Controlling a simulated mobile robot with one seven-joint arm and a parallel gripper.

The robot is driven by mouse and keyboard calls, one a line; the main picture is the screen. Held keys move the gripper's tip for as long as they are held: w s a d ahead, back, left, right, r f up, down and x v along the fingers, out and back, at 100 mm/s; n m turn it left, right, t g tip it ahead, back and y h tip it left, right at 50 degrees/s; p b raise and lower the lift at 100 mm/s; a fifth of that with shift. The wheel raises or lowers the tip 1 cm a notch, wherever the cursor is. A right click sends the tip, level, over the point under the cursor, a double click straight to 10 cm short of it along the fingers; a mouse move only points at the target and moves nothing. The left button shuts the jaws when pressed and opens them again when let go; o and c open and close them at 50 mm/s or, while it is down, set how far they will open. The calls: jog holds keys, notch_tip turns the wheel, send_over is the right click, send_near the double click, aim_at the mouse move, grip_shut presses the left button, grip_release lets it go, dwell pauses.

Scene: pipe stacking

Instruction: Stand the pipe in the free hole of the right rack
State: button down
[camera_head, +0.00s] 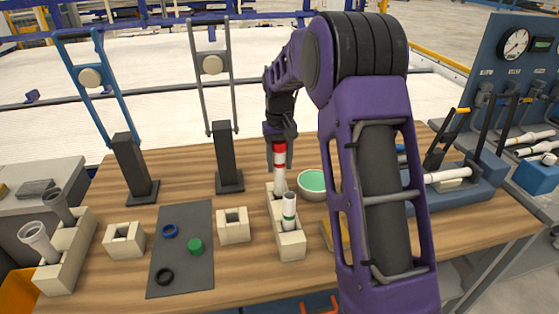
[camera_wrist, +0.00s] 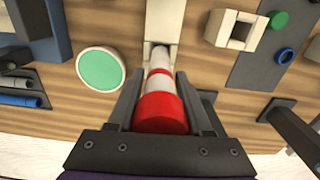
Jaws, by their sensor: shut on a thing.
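My gripper (camera_head: 279,158) is shut on a red-and-white pipe (camera_head: 280,178) and holds it roughly upright over the far end of the right rack (camera_head: 291,247). The pipe's lower end overlaps the far hole; I cannot tell how deep it sits.
A green-filled bowl (camera_head: 313,184) stands close right of the rack. A cream block (camera_head: 233,227) is at its left, beside a dark mat (camera_head: 181,270) with rings. The left rack (camera_head: 72,262) holds grey pipes. Two tall stands (camera_head: 131,168) (camera_head: 226,155) are at the back.

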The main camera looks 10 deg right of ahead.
aim_at(280, 182)
jog(key=shift+f, duration=0.2)
dwell(0.4)
jog(key=shift+f+b, duration=1.95)
jog(key=shift+f, duration=1.55)
jog(key=shift+c, duration=1.2)
grip_release()
notch_tip(280, 182, up, 18)
jog(key=shift+f+p, duration=0.25)
jog(key=shift+p, duration=0.75)
